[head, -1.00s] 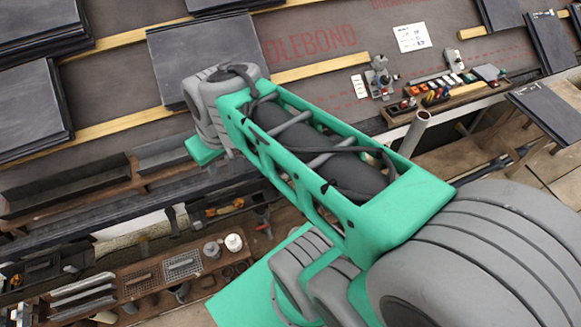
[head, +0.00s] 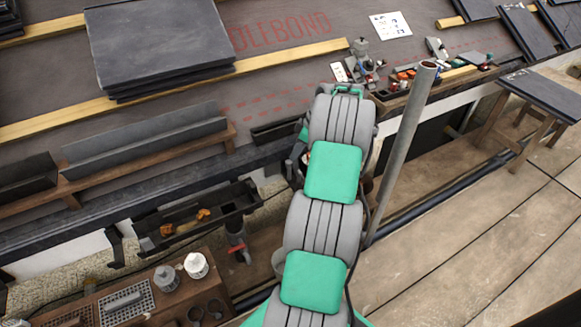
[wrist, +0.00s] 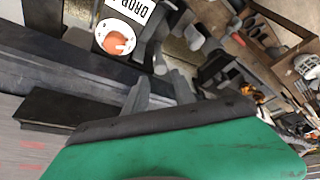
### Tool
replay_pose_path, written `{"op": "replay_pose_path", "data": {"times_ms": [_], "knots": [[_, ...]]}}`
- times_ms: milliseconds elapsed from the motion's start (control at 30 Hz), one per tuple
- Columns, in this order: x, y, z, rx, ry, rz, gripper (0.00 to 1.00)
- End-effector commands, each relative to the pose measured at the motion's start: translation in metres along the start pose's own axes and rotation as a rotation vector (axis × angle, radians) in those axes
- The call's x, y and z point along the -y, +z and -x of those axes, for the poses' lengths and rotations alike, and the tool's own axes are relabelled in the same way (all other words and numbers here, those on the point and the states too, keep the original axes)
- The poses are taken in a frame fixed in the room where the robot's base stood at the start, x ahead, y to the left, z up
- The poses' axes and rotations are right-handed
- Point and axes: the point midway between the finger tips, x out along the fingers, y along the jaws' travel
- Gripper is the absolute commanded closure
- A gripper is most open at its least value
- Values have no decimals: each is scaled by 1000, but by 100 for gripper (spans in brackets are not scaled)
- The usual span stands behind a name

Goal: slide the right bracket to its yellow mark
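My gripper (wrist: 160,88) shows in the wrist view with two grey fingers apart and nothing clearly held between them. A dark bracket-like part (wrist: 153,42) lies just beyond the fingertips. I cannot tell whether they touch it, or whether it is the right bracket. In the head view my arm hides the gripper and the eave edge around it. A black bracket (head: 115,246) hangs at the left of the black gutter piece (head: 155,243) below the eave. I cannot make out a yellow mark in either view.
A white bucket with orange contents (wrist: 115,38) stands near the fingers, beside a "DROP" label. A slate stack (head: 160,45) lies on the roof. A tool tray (head: 400,96) and a grey pole (head: 400,150) are right of my arm. A workbench (head: 180,312) stands lower left.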

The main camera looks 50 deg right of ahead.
Motion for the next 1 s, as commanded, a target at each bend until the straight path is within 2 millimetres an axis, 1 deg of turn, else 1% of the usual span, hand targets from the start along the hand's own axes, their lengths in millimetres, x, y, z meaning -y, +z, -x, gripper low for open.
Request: {"op": "replay_pose_path", "data": {"times_ms": [33, 100, 200, 300, 567, 933, 1000], "knots": [[2, 2, -14, 1, -5, -1, 69], [2, 2, -29, 1, -5, -1, 69], [2, 2, -48, 1, -4, -1, 69], [2, 2, -58, 2, -3, -2, 69], [1, 0, -58, 2, -2, -3, 69], [2, 0, -58, 2, -3, -4, 100], [2, 0, -58, 2, -3, -3, 100]]}}
